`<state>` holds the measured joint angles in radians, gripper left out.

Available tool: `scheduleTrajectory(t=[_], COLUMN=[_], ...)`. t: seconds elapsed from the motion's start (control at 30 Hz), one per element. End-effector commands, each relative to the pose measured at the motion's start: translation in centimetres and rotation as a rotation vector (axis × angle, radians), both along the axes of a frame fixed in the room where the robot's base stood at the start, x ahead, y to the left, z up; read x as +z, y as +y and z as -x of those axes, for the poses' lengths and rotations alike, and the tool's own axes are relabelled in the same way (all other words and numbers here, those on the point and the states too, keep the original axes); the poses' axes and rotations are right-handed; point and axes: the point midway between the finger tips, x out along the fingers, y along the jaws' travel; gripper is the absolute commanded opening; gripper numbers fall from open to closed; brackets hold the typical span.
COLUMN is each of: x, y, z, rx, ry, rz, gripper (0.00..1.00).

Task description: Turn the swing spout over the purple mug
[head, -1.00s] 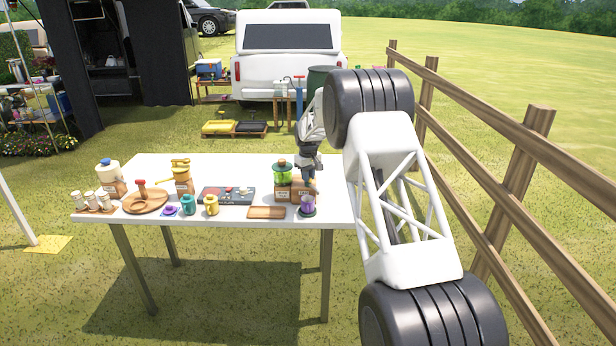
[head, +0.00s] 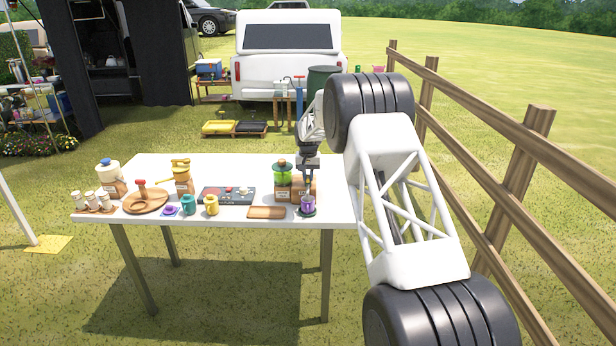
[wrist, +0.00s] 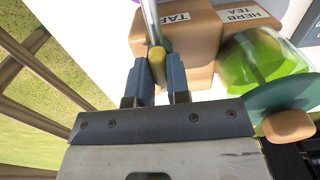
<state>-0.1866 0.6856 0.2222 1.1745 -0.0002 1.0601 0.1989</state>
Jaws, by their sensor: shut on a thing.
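The purple mug (head: 307,201) stands on a dark round base at the table's front right. In the wrist view only a purple sliver (wrist: 137,2) shows at the top edge. The swing spout (wrist: 150,22) is a silver rod with a yellow knob (wrist: 157,62), by the brown block labelled TAP (wrist: 185,38). My gripper (wrist: 161,80) has its blue fingers shut on the yellow knob. In the head view my gripper (head: 309,187) is just above and behind the purple mug. I cannot tell whether the spout's end is over the mug.
A green dispenser (head: 282,176) labelled HERB TEA stands just left of the tap block. A wooden fence (head: 520,165) runs along the right.

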Motion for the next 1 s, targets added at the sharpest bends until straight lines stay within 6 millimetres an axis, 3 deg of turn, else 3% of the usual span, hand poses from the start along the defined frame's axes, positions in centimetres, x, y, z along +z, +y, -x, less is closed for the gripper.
scheduleTrajectory(t=[0.33,0.37,0.53,1.0], x=[0.28,0.28,0.19,0.85], y=[0.04,0.04,0.02,0.00], z=[-0.14,-0.14,-0.09,-0.06], rx=[-0.004,-0.004,-0.004,-0.003], ry=[-0.005,-0.005,-0.003,-0.002], rz=[-0.001,-0.001,-0.001,-0.001], gripper=[0.00,0.18,0.43,0.43])
